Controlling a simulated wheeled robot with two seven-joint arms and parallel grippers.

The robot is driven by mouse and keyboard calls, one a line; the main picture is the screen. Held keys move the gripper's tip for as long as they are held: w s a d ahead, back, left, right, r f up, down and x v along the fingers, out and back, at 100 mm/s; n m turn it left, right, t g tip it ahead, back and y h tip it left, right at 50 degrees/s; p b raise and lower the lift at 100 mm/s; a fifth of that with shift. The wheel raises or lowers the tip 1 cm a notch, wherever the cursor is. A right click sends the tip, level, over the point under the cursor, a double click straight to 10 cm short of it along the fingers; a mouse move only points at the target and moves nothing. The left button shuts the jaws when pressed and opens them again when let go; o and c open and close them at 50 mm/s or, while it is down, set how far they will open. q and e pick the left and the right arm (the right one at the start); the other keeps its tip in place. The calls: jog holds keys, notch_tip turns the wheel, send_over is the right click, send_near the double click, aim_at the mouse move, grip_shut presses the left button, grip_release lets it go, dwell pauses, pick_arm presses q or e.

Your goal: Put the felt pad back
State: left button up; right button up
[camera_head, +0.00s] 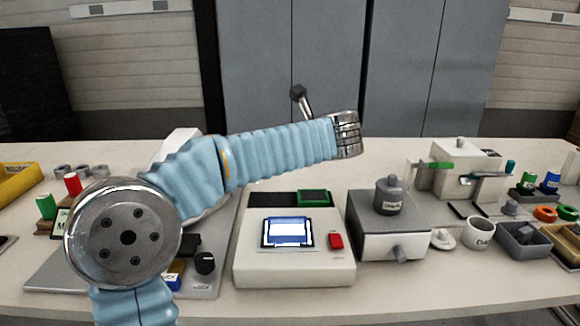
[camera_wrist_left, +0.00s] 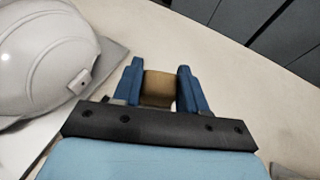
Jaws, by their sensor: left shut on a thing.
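My left gripper (camera_wrist_left: 160,82) has blue fingers and is shut on a small brown block-shaped piece (camera_wrist_left: 158,88), which looks like the felt pad. It is over the pale table, to the right of the white helmet shell (camera_wrist_left: 40,55) in the left wrist view. In the head view my left arm crosses the middle of the picture and hides most of the helmet shell (camera_head: 183,143); the fingers and the piece do not show there. My right gripper is not in view.
A white device with a screen (camera_head: 250,262) stands at front centre, beside a grey drawer box (camera_head: 372,247) with a dark lidded jar (camera_head: 388,197). A mug (camera_head: 478,234) and small bins are at right. A yellow bin (camera_head: 18,180) is far left. The back centre table is fairly clear.

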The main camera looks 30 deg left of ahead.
pick_arm(q)
send_over(290, 180)
jog(key=f, duration=0.5)
jog(key=shift+s+d+f, duration=0.1)
jog(key=shift+s+f, duration=0.1)
jog(key=shift+f, duration=0.2)
jog(key=shift+w+f, duration=0.15)
jog(key=shift+f, duration=0.85)
jog(key=shift+w+f, duration=0.1)
jog(key=shift+f, duration=0.85)
jog(key=shift+f+b, duration=0.2)
jog(key=shift+b, duration=0.15)
jog(key=o, duration=1)
jog(key=shift+o, duration=0.2)
jog(key=shift+r, duration=0.1)
jog(key=shift+r, duration=0.15)
jog(key=v, duration=1.1)
jog(key=shift+s+d, duration=0.25)
jog(key=shift+s, duration=0.05)
